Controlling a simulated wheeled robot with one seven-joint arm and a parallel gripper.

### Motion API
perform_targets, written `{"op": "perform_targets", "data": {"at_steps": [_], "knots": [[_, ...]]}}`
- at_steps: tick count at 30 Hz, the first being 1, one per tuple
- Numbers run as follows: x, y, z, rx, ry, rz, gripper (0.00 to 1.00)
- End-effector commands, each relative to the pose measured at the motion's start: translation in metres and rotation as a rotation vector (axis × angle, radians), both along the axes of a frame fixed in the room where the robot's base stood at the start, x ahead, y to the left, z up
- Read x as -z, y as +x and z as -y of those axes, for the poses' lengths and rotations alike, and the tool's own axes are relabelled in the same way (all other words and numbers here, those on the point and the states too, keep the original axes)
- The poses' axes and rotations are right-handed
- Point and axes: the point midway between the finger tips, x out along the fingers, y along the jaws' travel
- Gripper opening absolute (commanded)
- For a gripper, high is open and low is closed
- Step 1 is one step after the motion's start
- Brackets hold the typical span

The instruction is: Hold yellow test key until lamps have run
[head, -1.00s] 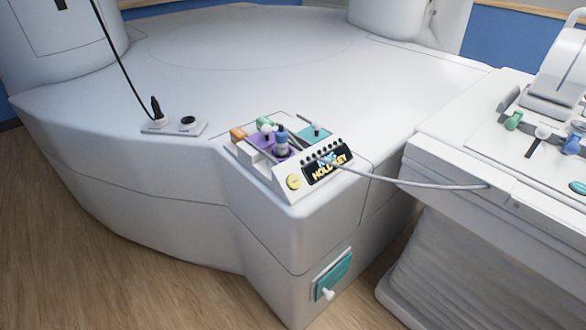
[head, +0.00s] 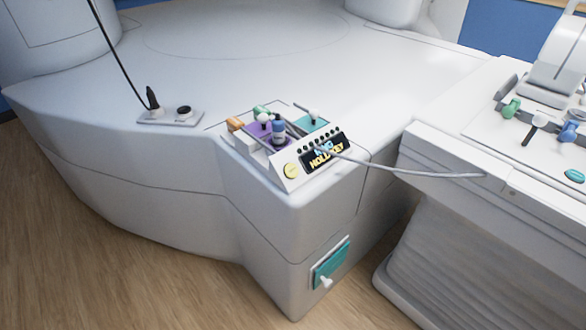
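The yellow test key (head: 291,171) is a round button on the sloped front face of a small control panel, at the corner of the large white magnet housing. Nothing touches it. To its right is a dark display (head: 324,153) with large lettering; "HOLD KEY" is readable on its lower line. A row of small round lamps (head: 320,139) runs along the top of the display; they look dark. My gripper is not in view.
Behind the display are purple and teal pads with several knobs and a blue-topped bottle-like piece (head: 278,130). A teal flap (head: 331,264) is on the housing's lower front. Wood floor lies at left.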

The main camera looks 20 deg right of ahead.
Motion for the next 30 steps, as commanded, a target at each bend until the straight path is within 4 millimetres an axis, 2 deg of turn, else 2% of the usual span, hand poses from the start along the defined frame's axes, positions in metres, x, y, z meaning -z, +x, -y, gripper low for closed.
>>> {"op": "perform_targets", "data": {"at_steps": [1,9,30], "knots": [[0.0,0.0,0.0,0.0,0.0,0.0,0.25],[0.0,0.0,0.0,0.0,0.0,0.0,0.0],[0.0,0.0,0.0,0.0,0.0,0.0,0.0]]}}
